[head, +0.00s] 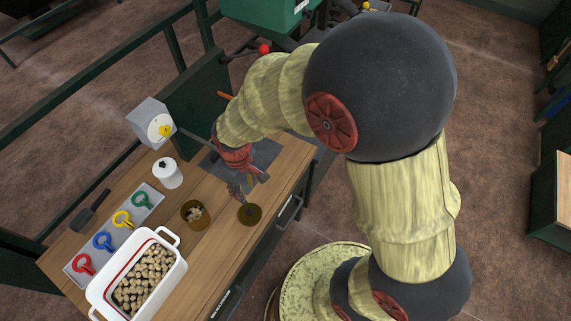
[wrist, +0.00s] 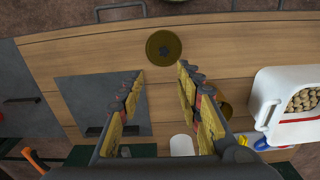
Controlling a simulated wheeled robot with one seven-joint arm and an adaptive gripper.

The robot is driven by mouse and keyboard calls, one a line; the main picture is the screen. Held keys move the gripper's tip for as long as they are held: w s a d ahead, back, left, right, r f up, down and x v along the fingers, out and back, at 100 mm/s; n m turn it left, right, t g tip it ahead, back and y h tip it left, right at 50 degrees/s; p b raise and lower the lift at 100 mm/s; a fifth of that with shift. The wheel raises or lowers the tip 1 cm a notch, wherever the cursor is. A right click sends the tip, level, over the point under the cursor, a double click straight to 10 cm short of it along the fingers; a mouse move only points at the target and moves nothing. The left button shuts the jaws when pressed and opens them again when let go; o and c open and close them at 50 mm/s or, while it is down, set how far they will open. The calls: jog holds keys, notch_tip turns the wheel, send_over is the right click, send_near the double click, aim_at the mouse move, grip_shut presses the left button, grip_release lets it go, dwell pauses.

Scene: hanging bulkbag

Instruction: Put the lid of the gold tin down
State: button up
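The lid of the gold tin (head: 250,214) lies flat on the wooden table near its front edge, with a dark knob on top. The lid also shows in the wrist view (wrist: 163,47), beyond my fingertips and apart from them. The gold tin (head: 196,214) stands open to the left of the lid, with pale pieces inside. In the wrist view the tin (wrist: 226,108) is partly hidden behind my right finger. My gripper (wrist: 160,77) is open, with nothing between its fingers. In the head view my gripper (head: 240,190) is above the table just behind the lid.
A white tub (head: 174,281) of round, pale brown pieces stands at the front left. A grey board (head: 88,252) with red, blue, yellow and green keys lies behind it. A white canister (head: 167,175) and a grey box (head: 150,120) stand at the back. A dark plate (wrist: 103,101) covers one table area.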

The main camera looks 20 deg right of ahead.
jog(key=s+d+r+m+t, duration=0.1)
jog(key=s+d+r+m, duration=0.15)
jog(key=r, duration=0.55)
jog(key=s+d+r+m+t, duration=0.15)
jog(key=d+r, duration=0.25)
jog(key=r, duration=0.5)
jog(key=s+d+r+m+t, duration=0.2)
jog(key=s+d+r, duration=0.2)
jog(key=s+r, duration=0.4)
jog(key=shift+s+d+r+t, duration=0.2)
jog(key=shift+s+d+t, duration=0.1)
jog(key=shift+d+t, duration=0.1)
notch_tip(320, 180, down, 4)
jog(key=b, duration=0.3)
jog(key=shift+r+b, duration=0.25)
jog(key=shift+b, duration=0.05)
